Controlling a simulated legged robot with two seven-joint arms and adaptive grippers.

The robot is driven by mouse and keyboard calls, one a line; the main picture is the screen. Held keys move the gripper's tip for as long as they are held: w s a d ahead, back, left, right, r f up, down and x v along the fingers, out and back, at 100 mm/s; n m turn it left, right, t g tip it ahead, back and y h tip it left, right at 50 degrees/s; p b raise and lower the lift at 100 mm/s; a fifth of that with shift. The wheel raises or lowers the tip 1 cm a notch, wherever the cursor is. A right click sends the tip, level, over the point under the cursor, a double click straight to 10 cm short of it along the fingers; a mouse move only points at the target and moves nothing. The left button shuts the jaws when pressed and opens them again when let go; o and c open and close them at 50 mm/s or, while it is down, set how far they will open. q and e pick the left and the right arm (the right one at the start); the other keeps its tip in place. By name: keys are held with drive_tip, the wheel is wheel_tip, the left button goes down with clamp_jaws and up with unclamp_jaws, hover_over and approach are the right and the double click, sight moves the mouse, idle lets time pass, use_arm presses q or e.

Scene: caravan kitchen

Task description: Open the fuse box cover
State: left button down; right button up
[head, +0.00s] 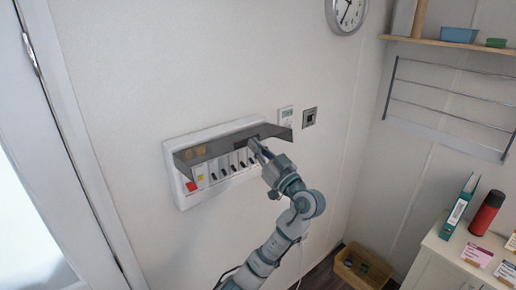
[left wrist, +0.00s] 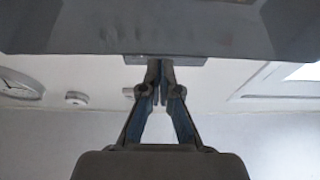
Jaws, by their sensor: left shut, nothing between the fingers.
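The white fuse box (head: 182,190) is on the wall in the head view. Its grey cover (head: 218,145) is swung up and out from the top edge, so the row of black switches, a red switch and a yellow label show beneath it. My left gripper (head: 255,147) is shut and empty at the right part of the box, with its tips close to the cover's underside. In the left wrist view the shut fingers (left wrist: 161,72) point up towards the cover (left wrist: 160,32). I cannot tell whether they touch it. My right gripper is not in view.
A thermostat (head: 286,116) and a wall switch (head: 309,117) are just right of the box. A door frame (head: 75,140) is at the left. A cabinet (head: 447,246) with a red flask (head: 486,213) stands at the right. A basket (head: 361,268) is on the floor.

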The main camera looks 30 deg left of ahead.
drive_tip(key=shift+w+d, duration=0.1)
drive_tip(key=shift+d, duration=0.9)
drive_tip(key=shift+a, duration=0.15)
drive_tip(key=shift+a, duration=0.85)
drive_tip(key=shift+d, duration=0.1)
